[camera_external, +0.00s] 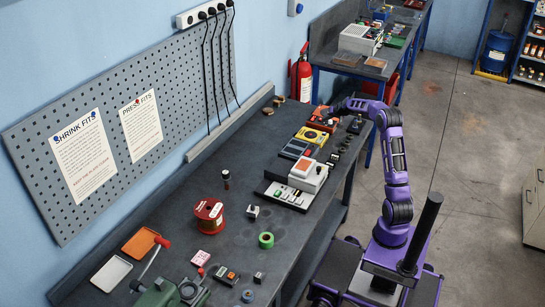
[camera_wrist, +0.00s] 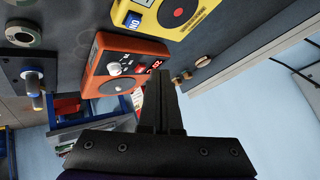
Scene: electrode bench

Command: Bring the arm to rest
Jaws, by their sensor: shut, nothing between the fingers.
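My purple arm (camera_external: 396,165) rises from its base to the right of the bench and reaches left over the far end of the bench. My gripper (camera_external: 325,113) is small and partly hidden in the outside view, close to an orange device (camera_external: 317,122). In the wrist view my gripper (camera_wrist: 161,75) is shut, with its dark fingers together and nothing held. The orange device with a dial and red digits (camera_wrist: 128,65) lies just beyond and to the left of the fingers there. I cannot tell whether the fingertips touch it.
A yellow device (camera_external: 311,135) stands near the orange one, and a white-and-red unit (camera_external: 307,174) is nearer. A red spool (camera_external: 209,215), green tape roll (camera_external: 266,240) and green vise (camera_external: 170,292) occupy the near bench. A pegboard (camera_external: 130,120) lines the wall. Floor on the right is open.

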